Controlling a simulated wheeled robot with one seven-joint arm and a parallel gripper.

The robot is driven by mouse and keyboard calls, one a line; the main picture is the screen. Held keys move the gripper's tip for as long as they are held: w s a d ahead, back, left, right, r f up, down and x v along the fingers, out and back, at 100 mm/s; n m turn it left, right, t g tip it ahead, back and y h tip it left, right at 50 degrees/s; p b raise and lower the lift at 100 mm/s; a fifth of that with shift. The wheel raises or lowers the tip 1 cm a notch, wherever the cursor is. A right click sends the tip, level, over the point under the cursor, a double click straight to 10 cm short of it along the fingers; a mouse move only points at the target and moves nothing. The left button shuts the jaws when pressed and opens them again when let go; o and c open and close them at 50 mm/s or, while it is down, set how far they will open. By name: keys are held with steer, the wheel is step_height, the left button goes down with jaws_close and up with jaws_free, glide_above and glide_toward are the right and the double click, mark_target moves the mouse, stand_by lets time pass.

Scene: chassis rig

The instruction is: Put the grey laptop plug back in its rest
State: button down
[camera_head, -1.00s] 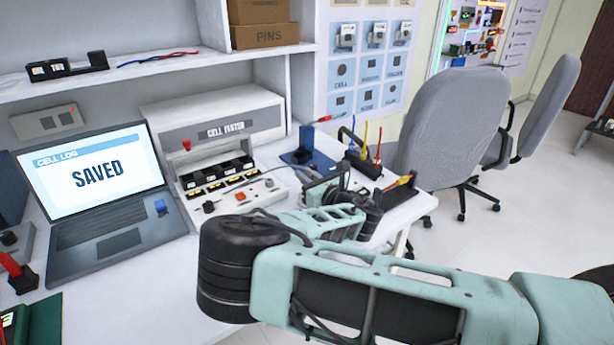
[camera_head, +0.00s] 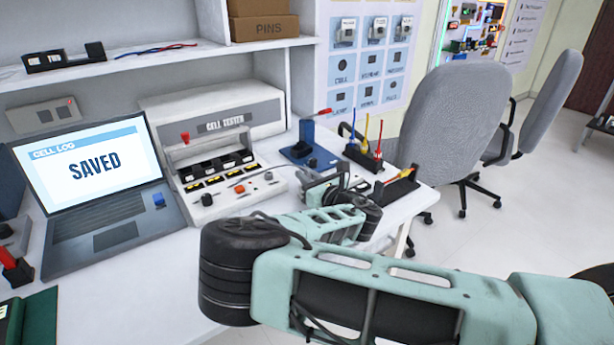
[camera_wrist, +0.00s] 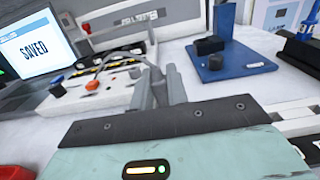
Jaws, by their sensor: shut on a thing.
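My gripper (camera_head: 340,174) is just right of the cell tester's front, above the white bench. In the wrist view its grey fingers (camera_wrist: 163,82) are close together, shut on a small grey piece that I take to be the grey laptop plug; the fingers mostly hide it. A thin grey lead (camera_wrist: 108,66) runs across the tester towards the fingers. The open laptop (camera_head: 100,190) shows "SAVED" and has a blue plug (camera_head: 158,201) at its right edge. A blue stand (camera_wrist: 232,62) with a dark block lies beyond the fingers, apart from them. I cannot tell which thing is the plug's rest.
The cell tester (camera_head: 225,125) fills the bench between laptop and gripper, with a black knob (camera_head: 207,200) and an orange button (camera_head: 240,188) in front. A black holder with coloured tools (camera_head: 365,158) stands right of the blue stand. Bare bench shows between the laptop and my arm.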

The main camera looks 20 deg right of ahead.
steer(key=shift+f, duration=0.4)
steer(key=c, duration=1.3)
jaws_free()
steer(key=shift+s, duration=0.1)
steer(key=b+v, duration=0.1)
steer(key=v, duration=1.6)
steer(key=shift+s+b, duration=0.1)
steer(key=shift+b, duration=0.25)
